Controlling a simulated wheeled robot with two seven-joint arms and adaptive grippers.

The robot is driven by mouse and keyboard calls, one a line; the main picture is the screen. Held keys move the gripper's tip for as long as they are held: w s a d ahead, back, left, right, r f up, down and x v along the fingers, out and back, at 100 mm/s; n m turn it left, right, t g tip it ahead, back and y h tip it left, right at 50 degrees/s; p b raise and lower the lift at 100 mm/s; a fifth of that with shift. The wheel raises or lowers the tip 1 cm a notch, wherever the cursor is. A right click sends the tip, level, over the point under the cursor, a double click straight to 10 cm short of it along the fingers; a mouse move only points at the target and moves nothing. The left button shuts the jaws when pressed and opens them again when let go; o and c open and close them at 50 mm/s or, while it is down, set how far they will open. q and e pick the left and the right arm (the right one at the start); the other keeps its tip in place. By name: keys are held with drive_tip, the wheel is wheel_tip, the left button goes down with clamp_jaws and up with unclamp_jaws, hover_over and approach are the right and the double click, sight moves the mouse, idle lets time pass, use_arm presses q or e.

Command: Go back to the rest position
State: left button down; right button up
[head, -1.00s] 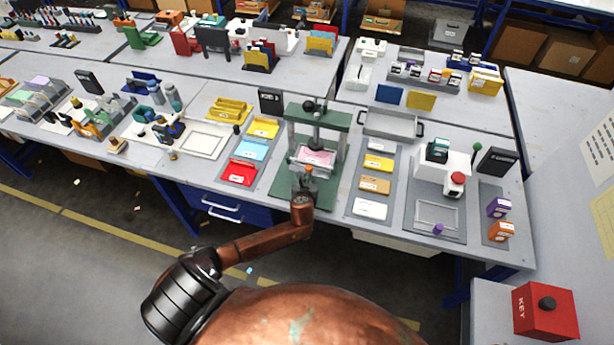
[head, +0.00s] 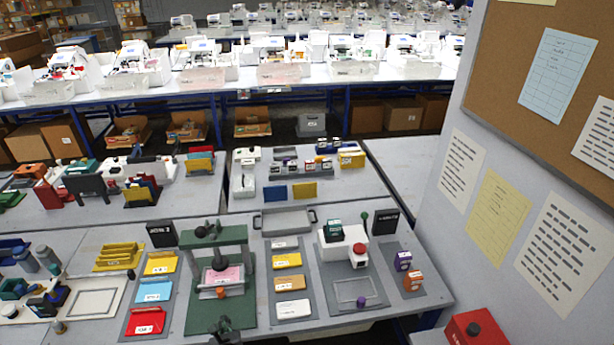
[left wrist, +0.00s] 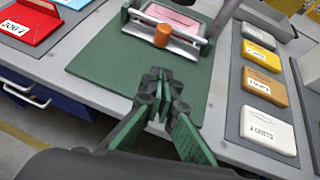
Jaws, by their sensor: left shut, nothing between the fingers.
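My left gripper (left wrist: 163,88) shows in the left wrist view, its dark fingertips together with nothing between them. It is over the front part of the green base plate of the press (left wrist: 95,58), apart from the orange knob (left wrist: 162,35) on the press's tray. The press also shows in the head view (head: 240,238), with a pink sheet (head: 222,276) in its tray. My right gripper is in neither view.
Left of the press lie a red tray (head: 145,322), a blue tray (head: 153,291) and a yellow tray (head: 160,263). Right of it is a row with an orange pad (head: 288,284) and a white pad (head: 292,309). A wall with papers (head: 462,170) rises at the right.

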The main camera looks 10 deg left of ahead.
use_arm(q)
drive_tip(key=s+d+f+n+g+h, duration=0.2)
drive_tip(key=s+n+g+h, duration=0.4)
drive_tip(key=s+n, duration=2.3)
wheel_tip(320, 180, down, 32)
drive_tip(key=s+d+g+b, duration=0.1)
drive_tip(key=s+g+b, duration=0.1)
drive_tip(key=s+f+g+b, duration=0.1)
drive_tip(key=s+f+b, duration=0.1)
drive_tip(key=s+f, duration=1.6)
drive_tip(key=shift+s+f, duration=0.25)
drive_tip(key=shift+f, duration=0.1)
